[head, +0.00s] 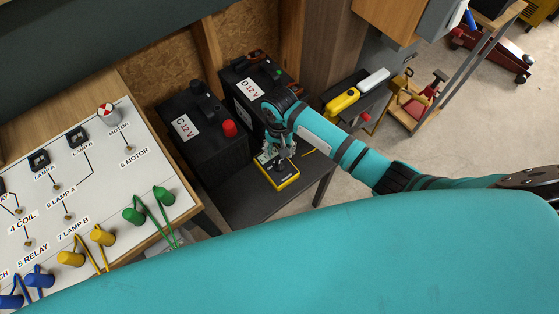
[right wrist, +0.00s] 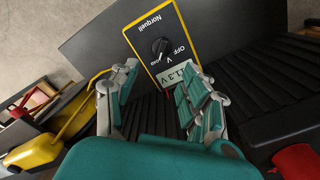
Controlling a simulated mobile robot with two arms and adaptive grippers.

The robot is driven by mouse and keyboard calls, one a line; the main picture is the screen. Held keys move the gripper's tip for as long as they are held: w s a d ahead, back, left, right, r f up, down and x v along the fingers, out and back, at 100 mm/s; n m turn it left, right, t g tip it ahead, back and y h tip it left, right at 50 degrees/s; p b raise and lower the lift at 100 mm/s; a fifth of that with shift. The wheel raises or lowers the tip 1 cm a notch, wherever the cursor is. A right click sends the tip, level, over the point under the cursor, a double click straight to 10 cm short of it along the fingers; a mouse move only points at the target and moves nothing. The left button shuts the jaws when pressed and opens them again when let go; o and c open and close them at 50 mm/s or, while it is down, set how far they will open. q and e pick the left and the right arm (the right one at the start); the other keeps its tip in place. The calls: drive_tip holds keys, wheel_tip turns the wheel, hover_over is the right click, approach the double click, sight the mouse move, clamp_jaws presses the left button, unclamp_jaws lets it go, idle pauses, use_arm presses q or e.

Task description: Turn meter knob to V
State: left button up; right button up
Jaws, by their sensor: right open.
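The meter (head: 285,176) is a black-faced box with a yellow rim, lying on the dark bench beside the batteries. In the right wrist view the meter (right wrist: 154,22) shows tilted, with a black round knob (right wrist: 160,46) and OFF, V and a third label around it. Its display (right wrist: 181,77) shows a reading that ends in about 1.3 V and is partly covered by a finger. I cannot tell exactly which label the knob points at. My right gripper (head: 276,157) is open just above the meter's far end; its fingers (right wrist: 158,98) are apart, with nothing between them. My left gripper is out of view.
Battery C (head: 203,140) and battery D (head: 247,88) stand close behind and left of the meter. The labelled board (head: 100,185) with lamps and coloured plugs is at the left. A yellow object (head: 342,101) lies to the right. Little bench is free around the meter.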

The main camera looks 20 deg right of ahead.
sight(280, 162)
wheel_tip(280, 162, down, 8)
drive_tip(key=shift+r+b, duration=0.25)
drive_tip(key=shift+b, duration=0.3)
clamp_jaws()
